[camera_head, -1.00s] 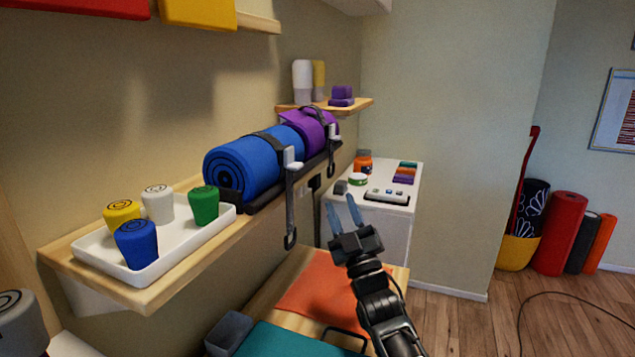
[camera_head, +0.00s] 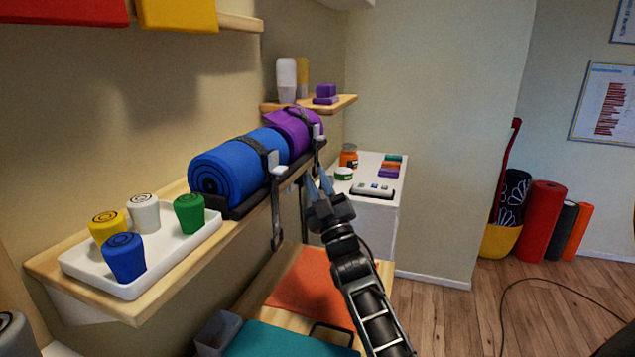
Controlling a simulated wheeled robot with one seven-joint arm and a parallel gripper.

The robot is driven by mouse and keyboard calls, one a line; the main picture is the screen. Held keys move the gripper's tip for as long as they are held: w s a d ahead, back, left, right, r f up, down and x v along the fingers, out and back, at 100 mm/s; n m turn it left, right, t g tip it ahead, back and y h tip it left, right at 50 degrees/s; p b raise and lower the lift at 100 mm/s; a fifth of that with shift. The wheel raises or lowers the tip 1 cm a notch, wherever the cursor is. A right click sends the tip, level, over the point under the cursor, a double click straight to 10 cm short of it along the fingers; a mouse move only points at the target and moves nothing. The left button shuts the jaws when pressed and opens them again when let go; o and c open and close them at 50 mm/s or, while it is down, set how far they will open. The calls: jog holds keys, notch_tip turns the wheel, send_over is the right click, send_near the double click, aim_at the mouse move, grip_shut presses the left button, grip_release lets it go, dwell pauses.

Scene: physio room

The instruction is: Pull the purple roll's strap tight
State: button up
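The purple roll (camera_head: 287,132) lies on the wall shelf behind the blue roll (camera_head: 225,170), in a dark holder. A dark strap (camera_head: 305,122) goes round it, with a pale buckle (camera_head: 318,139) at its front right. The strap's free end hangs below the buckle and is partly hidden near my fingers. My gripper (camera_head: 318,180) is open, its two pale fingers pointing up just below the hanging end. I see nothing between the fingers; whether they touch the strap cannot be told. The blue roll's strap (camera_head: 277,205) hangs with a hooked end to the left of my gripper.
A white tray (camera_head: 75,268) with several coloured cups stands on the near shelf. A small shelf (camera_head: 345,100) with purple blocks is beyond the rolls. A white cabinet (camera_head: 385,225) with jars stands behind my gripper. An orange mat (camera_head: 313,282) lies below.

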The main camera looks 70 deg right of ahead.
grip_shut()
dwell(0.3)
notch_tip(320, 180, down, 7)
jog(key=b, duration=0.6)
jog(key=shift+r+b, duration=0.2)
jog(key=shift+b, duration=0.2)
jog(key=shift+w+a, duration=0.1)
jog(key=shift+o, duration=0.5)
grip_release()
jog(key=shift+o, duration=1.1)
